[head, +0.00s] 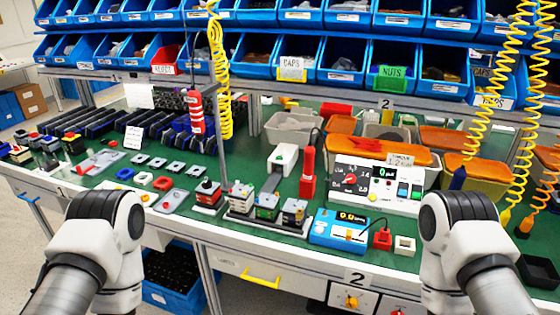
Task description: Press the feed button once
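A white control panel (380,185) stands on the green bench top, right of centre. It carries a red rotary knob (350,179), a small green display (384,172), and blue (402,189) and green (416,191) buttons on its right half. The lettering is too small to read, so I cannot tell which button is the feed button. Both of my arms show only as white and black joints at the lower left and lower right. Neither gripper is in view. Nothing of mine touches the panel.
A blue meter (338,230), a red block (382,239) and a white square part (404,245) sit in front of the panel. Orange-lidded bins (378,150) stand behind it. Yellow coiled hoses (487,110) hang at the right. A red bottle-shaped tool (307,173) stands to its left.

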